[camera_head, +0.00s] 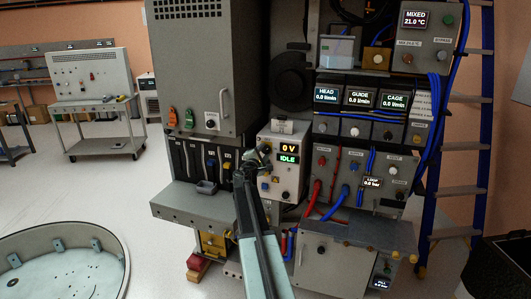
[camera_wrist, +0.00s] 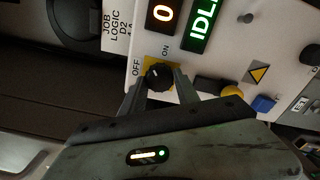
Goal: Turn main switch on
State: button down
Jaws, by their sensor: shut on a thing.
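The main switch is a black rotary knob (camera_wrist: 157,74) on a yellow plate (camera_wrist: 148,63) in the wrist view, with OFF and ON labels beside it. My gripper (camera_wrist: 158,85) is shut on this knob, one finger on each side. Which label the knob points at is too dark to tell. In the head view my gripper (camera_head: 250,164) is at the left side of the grey control box (camera_head: 288,184) and hides the knob.
A grey cabinet (camera_head: 205,70) stands left of the box, and a panel with hoses (camera_head: 355,185) stands right. A blue ladder (camera_head: 455,150) is farther right. Open floor lies at left.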

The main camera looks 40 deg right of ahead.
jog(key=m, duration=0.4)
jog(key=shift+s+m, duration=0.25)
jog(key=shift+m, duration=1.65)
jog(key=c, duration=0.9)
grip_release()
jog(key=shift+d, duration=0.1)
jog(key=shift+w, duration=0.1)
jog(key=v, duration=0.8)
